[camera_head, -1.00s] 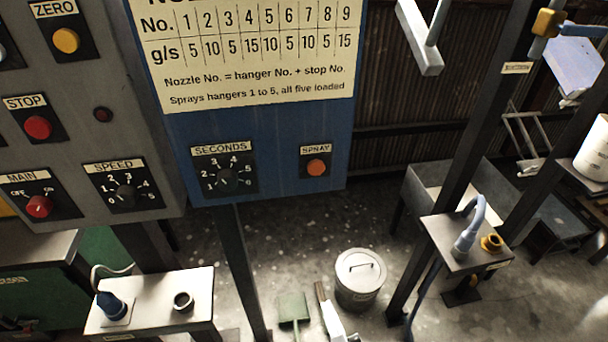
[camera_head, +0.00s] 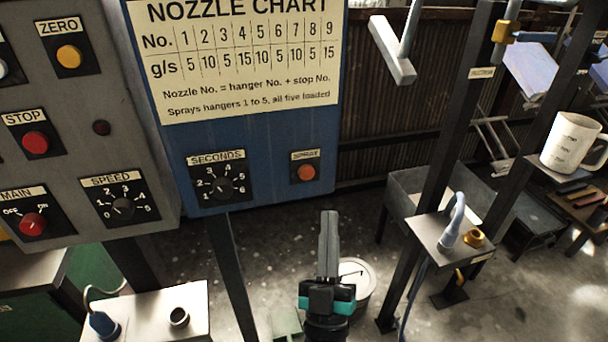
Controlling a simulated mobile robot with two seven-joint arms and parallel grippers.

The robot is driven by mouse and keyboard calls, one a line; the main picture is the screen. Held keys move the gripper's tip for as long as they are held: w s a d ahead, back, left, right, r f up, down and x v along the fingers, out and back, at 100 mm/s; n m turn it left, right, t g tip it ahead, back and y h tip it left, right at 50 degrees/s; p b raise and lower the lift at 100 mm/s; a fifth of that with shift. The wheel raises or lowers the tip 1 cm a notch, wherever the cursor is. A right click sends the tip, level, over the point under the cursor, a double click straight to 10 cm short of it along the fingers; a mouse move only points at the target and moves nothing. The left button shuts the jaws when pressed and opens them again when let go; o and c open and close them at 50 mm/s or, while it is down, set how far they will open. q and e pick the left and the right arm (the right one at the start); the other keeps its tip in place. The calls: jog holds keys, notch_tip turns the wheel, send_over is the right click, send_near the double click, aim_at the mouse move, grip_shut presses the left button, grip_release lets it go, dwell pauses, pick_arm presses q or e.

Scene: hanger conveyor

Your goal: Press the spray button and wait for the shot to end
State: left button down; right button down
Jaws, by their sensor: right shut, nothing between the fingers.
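The orange spray button (camera_head: 306,173) sits on a black plate labelled SPRAY, low on the right of the blue panel (camera_head: 270,135). My right gripper (camera_head: 329,216) is shut and empty. It points up from the bottom of the view, and its tips appear below and slightly right of the button, apart from it in the picture. The SECONDS dial (camera_head: 225,187) is on the same panel, left of the button. The nozzle chart (camera_head: 235,62) is above both. My left gripper is out of view.
The grey panel at left carries the SPEED dial (camera_head: 122,207), red STOP button (camera_head: 34,141) and red MAIN switch (camera_head: 32,223). A lidded bin (camera_head: 358,285) stands behind my right gripper. A dark post and a small stand (camera_head: 425,232) with a blue plug are at right.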

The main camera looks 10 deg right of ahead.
jog(key=shift+w, duration=0.15)
jog(key=b, duration=0.4)
send_near(311, 168)
notch_tip(311, 168, up, 4)
jog(key=w+d, duration=0.1)
jog(key=shift+w+d+r, duration=0.15)
jog(key=shift+w+r, duration=0.05)
jog(key=shift+w, duration=0.7)
dwell(1.1)
jog(key=shift+w+b, duration=0.3)
jog(key=shift+w, duration=0.1)
jog(key=shift+w, duration=0.45)
dwell(0.5)
dwell(0.4)
jog(key=shift+s+p, duration=0.4)
jog(key=shift+s, duration=0.5)
